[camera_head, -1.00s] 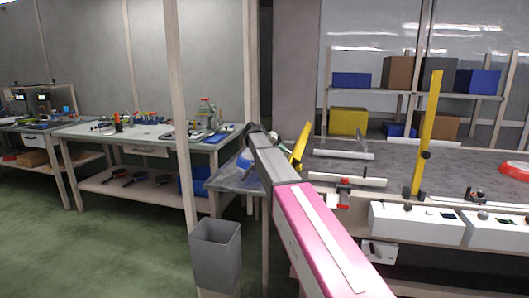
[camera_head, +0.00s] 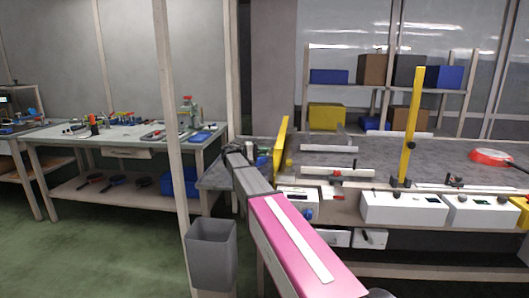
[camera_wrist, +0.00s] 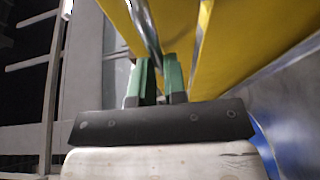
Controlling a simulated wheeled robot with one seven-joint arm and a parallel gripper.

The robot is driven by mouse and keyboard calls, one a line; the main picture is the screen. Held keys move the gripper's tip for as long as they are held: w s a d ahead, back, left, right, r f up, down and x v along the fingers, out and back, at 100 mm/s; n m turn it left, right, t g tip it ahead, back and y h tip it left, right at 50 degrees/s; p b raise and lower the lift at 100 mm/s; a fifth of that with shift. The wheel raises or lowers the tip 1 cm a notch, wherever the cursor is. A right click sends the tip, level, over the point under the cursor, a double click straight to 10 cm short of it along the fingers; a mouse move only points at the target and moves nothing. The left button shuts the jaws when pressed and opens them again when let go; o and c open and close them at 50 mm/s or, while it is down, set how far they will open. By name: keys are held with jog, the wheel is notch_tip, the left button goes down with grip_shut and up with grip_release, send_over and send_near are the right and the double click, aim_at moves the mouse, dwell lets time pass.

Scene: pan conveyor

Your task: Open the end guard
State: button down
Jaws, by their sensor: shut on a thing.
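The end guard (camera_head: 281,145) is a yellow panel standing at the left end of the conveyor, tilted slightly to the right in the head view. In the wrist view its yellow face (camera_wrist: 245,45) fills the top right, with a grey metal bar (camera_wrist: 147,32) running down toward my fingers. My gripper (camera_wrist: 159,78) has two green fingers close together, shut on this bar, which looks like the guard's handle. In the head view my arm's end is beside the guard, and my fingers are not clearly visible.
A yellow post (camera_head: 412,125) stands on the conveyor's front edge above white control boxes (camera_head: 403,209). A red pan (camera_head: 492,157) lies on the belt at right. A grey bin (camera_head: 211,255) and a wooden post (camera_head: 171,150) stand left of my arm. Green floor is free at left.

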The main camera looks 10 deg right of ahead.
dwell(0.4)
jog(key=c, duration=1.2)
grip_release()
jog(key=shift+o, duration=0.2)
jog(key=a, duration=1)
jog(key=shift+s+a, duration=0.2)
jog(key=shift+a, duration=0.2)
jog(key=shift+s, duration=0.1)
